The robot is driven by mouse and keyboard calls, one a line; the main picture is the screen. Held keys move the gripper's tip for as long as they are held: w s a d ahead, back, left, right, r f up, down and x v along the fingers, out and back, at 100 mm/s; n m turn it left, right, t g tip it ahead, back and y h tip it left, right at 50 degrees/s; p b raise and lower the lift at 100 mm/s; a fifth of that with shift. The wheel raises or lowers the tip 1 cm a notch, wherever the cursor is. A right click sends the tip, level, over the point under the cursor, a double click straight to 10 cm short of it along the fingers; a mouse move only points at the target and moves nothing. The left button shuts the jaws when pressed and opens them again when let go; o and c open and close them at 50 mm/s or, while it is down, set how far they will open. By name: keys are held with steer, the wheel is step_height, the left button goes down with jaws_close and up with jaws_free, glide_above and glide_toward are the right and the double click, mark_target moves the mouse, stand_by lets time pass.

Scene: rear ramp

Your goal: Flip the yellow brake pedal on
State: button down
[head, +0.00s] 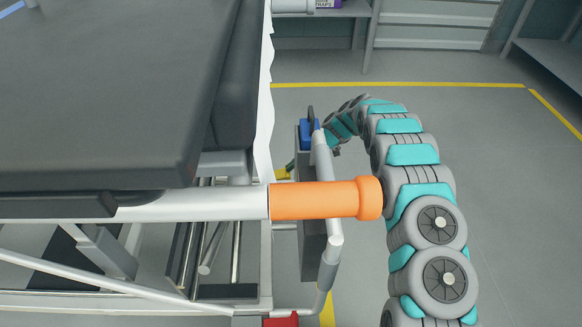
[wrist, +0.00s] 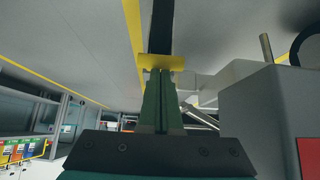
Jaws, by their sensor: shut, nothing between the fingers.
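The yellow brake pedal (head: 281,174) is a small flat tab low beside the stretcher frame, left of the upright grey panel in the head view. In the wrist view the yellow pedal (wrist: 161,62) lies straight ahead, across the ends of my fingers. My gripper (wrist: 163,73) is shut and empty, its green fingers pressed together and pointing at the pedal. In the head view only a bit of my gripper (head: 290,166) shows close to the pedal, mostly hidden behind the panel and blue part. I cannot tell whether the fingertips touch the pedal.
The stretcher with its dark mattress (head: 110,90) fills the left. An orange handle (head: 325,199) and white rail stick out near my arm. A red pedal (head: 282,321) sits at the bottom. A grey box (wrist: 262,125) stands close on the right in the wrist view. Floor at right is clear.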

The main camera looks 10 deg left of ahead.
step_height(320, 180, down, 6)
steer(key=d+g+y+b, duration=0.1)
steer(key=d+y+b, duration=0.1)
steer(key=b, duration=0.9)
steer(key=shift+w+f+y, duration=0.15)
steer(key=shift+w+y, duration=0.1)
steer(key=shift+y, duration=0.35)
steer(key=shift+d, duration=0.1)
steer(key=v, duration=1.3)
steer(key=shift+d, duration=0.1)
